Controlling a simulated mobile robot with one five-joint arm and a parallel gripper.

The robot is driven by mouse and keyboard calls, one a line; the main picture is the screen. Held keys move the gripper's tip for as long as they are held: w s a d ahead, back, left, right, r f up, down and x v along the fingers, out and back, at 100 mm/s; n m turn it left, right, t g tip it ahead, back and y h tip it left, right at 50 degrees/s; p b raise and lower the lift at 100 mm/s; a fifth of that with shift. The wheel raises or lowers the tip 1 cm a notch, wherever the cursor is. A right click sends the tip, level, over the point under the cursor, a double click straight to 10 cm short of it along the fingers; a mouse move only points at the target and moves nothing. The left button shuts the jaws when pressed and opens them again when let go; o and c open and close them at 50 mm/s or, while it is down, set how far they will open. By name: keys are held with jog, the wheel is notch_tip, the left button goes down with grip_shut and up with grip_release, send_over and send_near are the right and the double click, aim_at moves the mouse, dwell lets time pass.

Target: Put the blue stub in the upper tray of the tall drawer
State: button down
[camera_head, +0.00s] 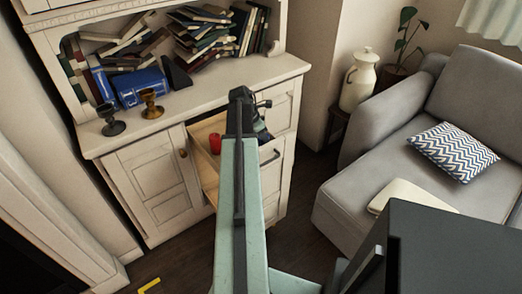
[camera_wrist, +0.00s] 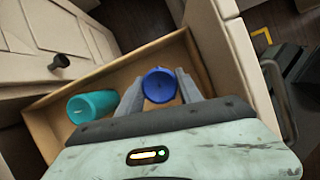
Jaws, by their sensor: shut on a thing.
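The blue stub (camera_wrist: 160,85) is a short round piece, held between the two fingers of my gripper (camera_wrist: 162,84) in the wrist view. The open drawer (camera_wrist: 56,117) has tan wooden walls and lies beneath and around the fingers. I cannot tell whether the stub touches its floor. A teal cylinder (camera_wrist: 92,106) lies in the drawer left of the stub. In the head view the drawer (camera_head: 201,131) sticks out of the white cabinet, with a red cylinder (camera_head: 215,143) in it. My arm hides the drawer's right part and the blue stub there.
The cabinet top (camera_head: 190,98) bears a dark goblet (camera_head: 112,121), a brass goblet (camera_head: 151,104) and blue books (camera_head: 140,87). A grey sofa (camera_head: 345,205) stands at the right. Some dark floor (camera_head: 180,265) is clear in front of the cabinet.

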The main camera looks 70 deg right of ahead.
aim_at(263, 143)
notch_tip(263, 143, down, 4)
jog(key=b, duration=0.4)
jog(key=shift+r, duration=0.25)
jog(key=shift+f, duration=0.2)
jog(key=c, duration=0.8)
grip_release()
jog(key=shift+r+p, duration=0.55)
jog(key=shift+p, duration=0.1)
jog(key=p+v, duration=1)
jog(key=v, duration=0.1)
jog(key=shift+w+a, duration=0.15)
jog(key=shift+w, duration=0.05)
